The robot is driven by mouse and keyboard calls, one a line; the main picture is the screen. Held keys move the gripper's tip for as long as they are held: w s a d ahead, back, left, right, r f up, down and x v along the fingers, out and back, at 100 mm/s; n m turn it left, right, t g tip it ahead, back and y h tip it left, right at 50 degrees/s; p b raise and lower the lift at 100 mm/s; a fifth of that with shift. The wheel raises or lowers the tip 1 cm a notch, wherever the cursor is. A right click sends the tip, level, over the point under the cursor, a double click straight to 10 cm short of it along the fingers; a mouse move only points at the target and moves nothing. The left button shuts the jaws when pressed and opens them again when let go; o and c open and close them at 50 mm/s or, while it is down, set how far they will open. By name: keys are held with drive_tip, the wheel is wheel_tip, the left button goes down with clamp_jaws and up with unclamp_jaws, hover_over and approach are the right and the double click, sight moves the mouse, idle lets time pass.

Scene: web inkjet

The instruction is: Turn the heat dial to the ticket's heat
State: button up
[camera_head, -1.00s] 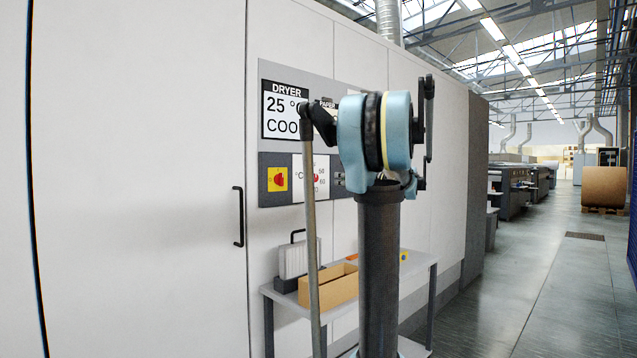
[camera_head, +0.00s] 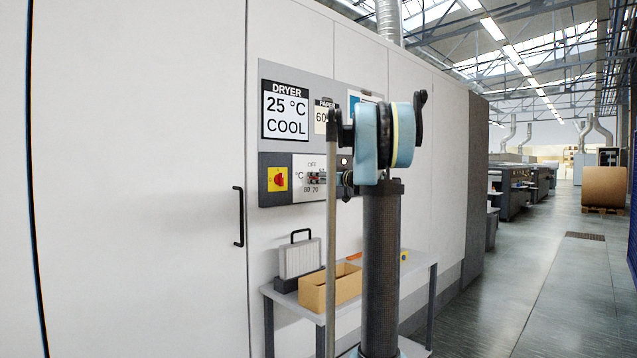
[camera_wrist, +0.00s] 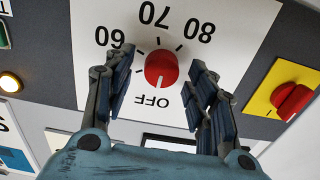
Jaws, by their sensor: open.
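The red heat dial (camera_wrist: 161,69) is on a white plate (camera_wrist: 250,20) in the wrist view, with 60, 70, 80 and OFF around it. A small pale mark shows on its OFF side, too small to read surely. My gripper (camera_wrist: 160,85) is open, its fingers on either side of the dial; I cannot tell whether they touch it. In the head view my gripper (camera_head: 318,178) covers the dial. The paper ticket (camera_head: 321,117) is on the panel above, its "60" readable and its right side cut off by my arm.
The dryer display (camera_head: 285,110) reads 25 °C COOL. A red switch on yellow (camera_wrist: 293,98) is right of the dial in the wrist view. A lit lamp (camera_wrist: 10,82) is at left. A low table below holds an open cardboard box (camera_head: 315,291).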

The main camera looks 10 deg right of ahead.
drive_tip(key=shift+w+a, duration=0.1)
drive_tip(key=shift+w, duration=0.1)
drive_tip(key=c, duration=1)
